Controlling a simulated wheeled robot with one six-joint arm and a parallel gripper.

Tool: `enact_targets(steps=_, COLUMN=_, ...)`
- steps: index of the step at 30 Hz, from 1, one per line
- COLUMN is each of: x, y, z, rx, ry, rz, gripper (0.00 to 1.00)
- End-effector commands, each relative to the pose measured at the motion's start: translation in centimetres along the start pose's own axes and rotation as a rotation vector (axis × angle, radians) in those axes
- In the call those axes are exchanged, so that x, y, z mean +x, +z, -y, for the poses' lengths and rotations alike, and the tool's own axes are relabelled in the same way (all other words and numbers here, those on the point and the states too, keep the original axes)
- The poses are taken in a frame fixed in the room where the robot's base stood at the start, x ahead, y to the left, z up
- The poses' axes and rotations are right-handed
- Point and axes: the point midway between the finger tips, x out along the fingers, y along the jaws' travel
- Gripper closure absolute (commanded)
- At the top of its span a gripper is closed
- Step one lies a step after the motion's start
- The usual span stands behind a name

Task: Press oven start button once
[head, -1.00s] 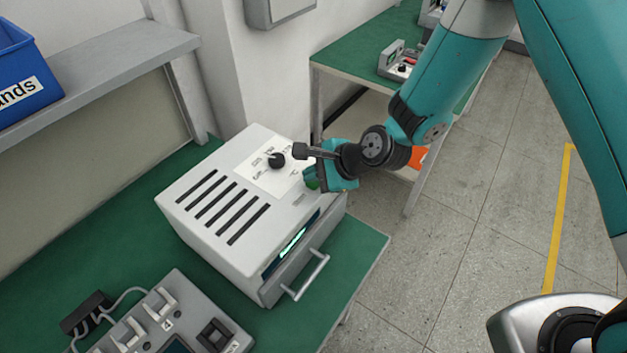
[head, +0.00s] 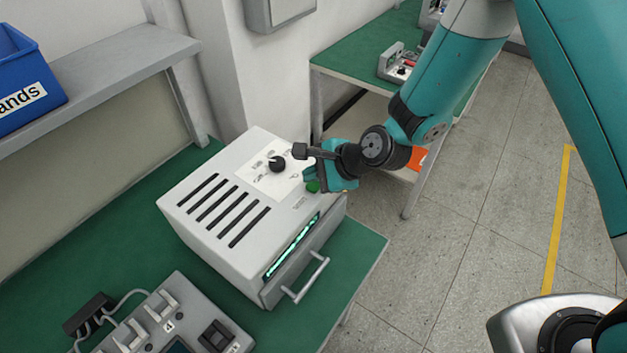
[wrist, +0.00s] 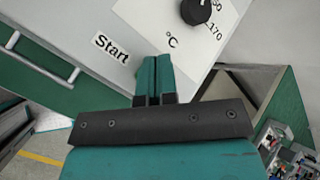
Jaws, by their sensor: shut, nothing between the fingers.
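The oven (head: 222,248) is a pale grey box with slots on top, a lit display strip (head: 292,247) and a front handle. Its green button (head: 313,186) is on the top near the front right edge. My gripper (head: 311,178) is shut and empty, with its teal fingertips right at the button, partly covering it. Whether they touch it I cannot tell. In the wrist view the shut fingers (wrist: 154,72) point at the oven top beside the "Start" label (wrist: 112,47).
A black dial (head: 277,163) stands on a white temperature panel near the fingers. A grey device with switches (head: 165,318) sits on the green bench in front of the oven. A blue bin (head: 25,75) rests on the shelf at left. Another bench (head: 350,58) stands behind.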

Motion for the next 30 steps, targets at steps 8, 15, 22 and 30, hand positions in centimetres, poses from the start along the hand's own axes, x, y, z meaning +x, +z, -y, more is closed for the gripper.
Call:
enact_targets(steps=8, x=-0.1, y=0.1, z=0.1, rx=0.000, ry=0.001, rz=0.000, gripper=1.00)
enact_targets(steps=15, x=-0.9, y=0.7, z=0.7, rx=0.000, ry=0.000, rz=0.000, gripper=1.00)
enact_targets(steps=22, x=-2.6, y=1.9, z=1.9, rx=0.000, ry=0.000, rz=0.000, gripper=1.00)
enact_targets(steps=30, x=-3.7, y=2.7, z=2.7, rx=0.000, ry=0.001, rz=0.000, gripper=1.00)
